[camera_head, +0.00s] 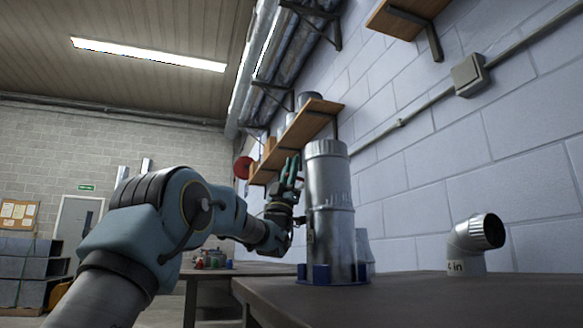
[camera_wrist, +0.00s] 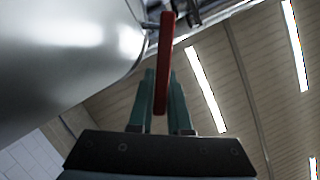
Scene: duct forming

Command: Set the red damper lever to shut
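The red damper lever (camera_wrist: 165,60) stands out as a long narrow bar in the wrist view, its upper end by a dark fitting next to the metal duct. My gripper (camera_wrist: 162,75) has its two green fingers on either side of the lever, with the lever's near end between them. Any gap is too narrow to tell whether they grip it. In the camera_head view my gripper (camera_head: 291,172) is at the left side of the upright metal duct (camera_head: 330,190); the lever cannot be made out there.
The duct stands in a blue holder (camera_head: 320,273) on a dark table (camera_head: 420,295). A metal elbow pipe (camera_head: 466,243) stands to the right on the table. A wall shelf (camera_head: 298,135) is behind and above my gripper. The table between duct and elbow is clear.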

